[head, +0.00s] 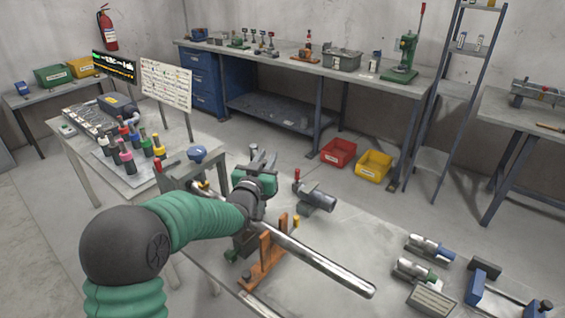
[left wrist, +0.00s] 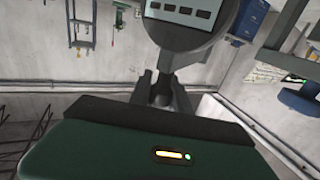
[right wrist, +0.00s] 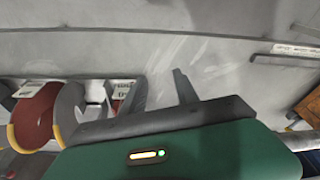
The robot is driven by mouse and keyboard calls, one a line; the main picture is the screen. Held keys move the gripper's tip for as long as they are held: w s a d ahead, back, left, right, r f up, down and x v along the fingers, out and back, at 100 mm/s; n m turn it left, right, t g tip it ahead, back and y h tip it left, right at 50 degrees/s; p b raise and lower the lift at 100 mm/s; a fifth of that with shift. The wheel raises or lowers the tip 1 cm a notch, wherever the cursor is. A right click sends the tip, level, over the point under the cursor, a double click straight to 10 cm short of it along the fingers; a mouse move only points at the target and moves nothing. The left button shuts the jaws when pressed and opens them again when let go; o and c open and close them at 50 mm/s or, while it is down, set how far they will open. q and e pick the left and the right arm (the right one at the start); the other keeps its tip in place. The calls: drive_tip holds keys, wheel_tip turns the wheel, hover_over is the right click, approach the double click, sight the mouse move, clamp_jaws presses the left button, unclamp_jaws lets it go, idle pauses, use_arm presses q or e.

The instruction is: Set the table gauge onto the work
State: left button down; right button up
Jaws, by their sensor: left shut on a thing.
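My left gripper (head: 263,160) is above the bench beside the left end of the work, its fingers pointing away. In the left wrist view, its fingers (left wrist: 162,88) are shut on the lower stem of a grey round gauge (left wrist: 186,32) with a display and buttons. The gauge's top is cut off there, and I cannot make it out clearly in the head view. The work, a shiny metal bar (head: 325,266), lies across orange supports (head: 265,262). My right gripper (right wrist: 160,88) shows only in its own wrist view, fingers apart with nothing between them.
A side table (head: 82,178) at left holds several coloured-handled tools (head: 125,158). Two silver cylinders (head: 428,247), a small sign (head: 432,301) and a blue frame (head: 500,294) sit at the bench's right. A dark cylinder fixture (head: 315,198) stands behind the bar.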

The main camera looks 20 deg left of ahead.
use_arm(q)
drive_tip(key=shift+s+a+f+m+h, duration=0.25)
drive_tip(key=shift+s+a+m+h, duration=0.15)
drive_tip(key=shift+a+h, duration=0.2)
drive_tip(key=shift+s+a+r+m+h, duration=0.1)
drive_tip(key=shift+s+m+h, duration=0.2)
drive_tip(key=shift+h, duration=0.3)
drive_tip(key=a+p, duration=0.1)
drive_tip(key=s+a+m+h+p, duration=0.1)
drive_tip(key=a, duration=0.1)
drive_tip(key=s+a+h+p, duration=0.1)
drive_tip(key=a+p, duration=0.1)
drive_tip(key=shift+a+m, duration=0.25)
drive_tip(key=shift+m, duration=0.05)
drive_tip(key=c, duration=1.5)
unclamp_jaws()
drive_tip(key=shift+c, duration=0.2)
drive_tip(key=o, duration=0.3)
drive_tip(key=shift+s+r, duration=0.1)
drive_tip(key=shift+s, duration=0.05)
drive_tip(key=shift+o, duration=0.2)
